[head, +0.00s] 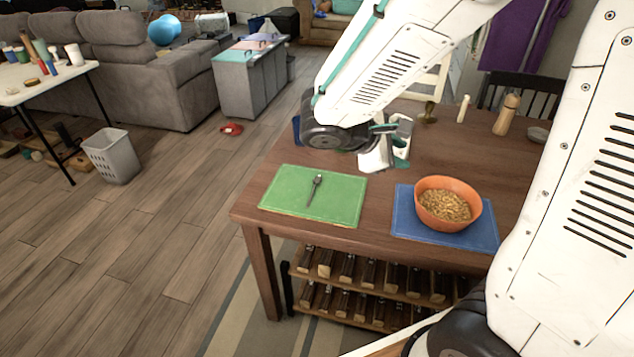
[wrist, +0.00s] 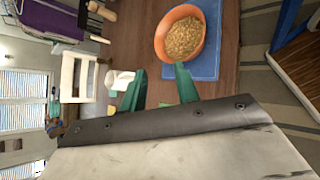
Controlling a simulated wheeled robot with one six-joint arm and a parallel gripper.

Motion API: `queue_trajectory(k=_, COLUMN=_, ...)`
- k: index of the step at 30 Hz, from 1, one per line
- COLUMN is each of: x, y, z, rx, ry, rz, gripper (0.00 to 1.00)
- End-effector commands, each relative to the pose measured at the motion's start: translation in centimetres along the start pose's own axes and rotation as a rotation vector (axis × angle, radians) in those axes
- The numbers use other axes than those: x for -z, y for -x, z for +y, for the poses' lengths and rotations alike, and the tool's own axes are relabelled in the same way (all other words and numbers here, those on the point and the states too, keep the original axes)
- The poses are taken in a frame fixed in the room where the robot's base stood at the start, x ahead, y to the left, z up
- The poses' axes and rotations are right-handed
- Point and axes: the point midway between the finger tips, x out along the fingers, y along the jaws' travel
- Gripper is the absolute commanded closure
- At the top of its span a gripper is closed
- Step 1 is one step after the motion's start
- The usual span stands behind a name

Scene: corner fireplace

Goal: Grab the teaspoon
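The teaspoon (head: 314,188) is small and metallic and lies on the green placemat (head: 342,207) at the near left of the wooden table in the head view. It does not show in the wrist view. My gripper (head: 396,147) is above the table, to the right of and beyond the teaspoon, apart from it. In the wrist view its two green fingers (wrist: 161,88) are spread, with nothing held between them.
An orange bowl (head: 447,205) of cereal-like food stands on a blue placemat (head: 408,226), right of the green one. A white cup (head: 404,124) is close behind my gripper. A wooden grinder (head: 506,115) stands at the back right. Bottles fill a rack (head: 330,273) below the table.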

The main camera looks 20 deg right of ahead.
Motion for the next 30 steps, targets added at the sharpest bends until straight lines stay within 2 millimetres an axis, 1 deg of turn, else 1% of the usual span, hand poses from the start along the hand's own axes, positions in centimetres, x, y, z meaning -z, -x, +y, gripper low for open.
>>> queue_trajectory(k=1, x=2.5, y=-0.6, z=0.6, rx=-0.074, ry=0.111, rz=-0.018, gripper=0.69)
queue_trajectory(k=2, x=3.9, y=-0.7, z=1.1, rx=-0.122, ry=0.172, rz=-0.025, gripper=0.69)
queue_trajectory(k=3, x=5.9, y=-1.0, z=1.6, rx=-0.185, ry=0.254, rz=-0.032, gripper=0.69)
queue_trajectory(k=5, x=9.1, y=-1.2, z=2.1, rx=-0.279, ry=0.378, rz=-0.037, gripper=0.69)
queue_trajectory(k=6, x=11.3, y=-1.3, z=2.2, rx=-0.343, ry=0.461, rz=-0.037, gripper=0.69)
queue_trajectory(k=7, x=13.0, y=-1.4, z=2.2, rx=-0.388, ry=0.521, rz=-0.036, gripper=0.69)
queue_trajectory(k=8, x=14.8, y=-1.5, z=2.0, rx=-0.433, ry=0.581, rz=-0.033, gripper=0.69)
queue_trajectory(k=9, x=16.9, y=-1.5, z=1.7, rx=-0.49, ry=0.658, rz=-0.028, gripper=0.69)
queue_trajectory(k=12, x=21.9, y=-1.6, z=0.3, rx=-0.615, ry=0.827, rz=-0.009, gripper=0.69)
queue_trajectory(k=15, x=25.7, y=-1.6, z=-1.3, rx=-0.709, ry=0.956, rz=0.012, gripper=0.69)
queue_trajectory(k=18, x=28.1, y=-1.6, z=-2.6, rx=-0.771, ry=1.039, rz=0.029, gripper=0.69)
queue_trajectory(k=21, x=29.3, y=-1.7, z=-3.1, rx=-0.801, ry=1.078, rz=0.039, gripper=0.69)
queue_trajectory(k=30, x=30.8, y=-3.7, z=-1.6, rx=-0.808, ry=1.085, rz=0.042, gripper=0.69)
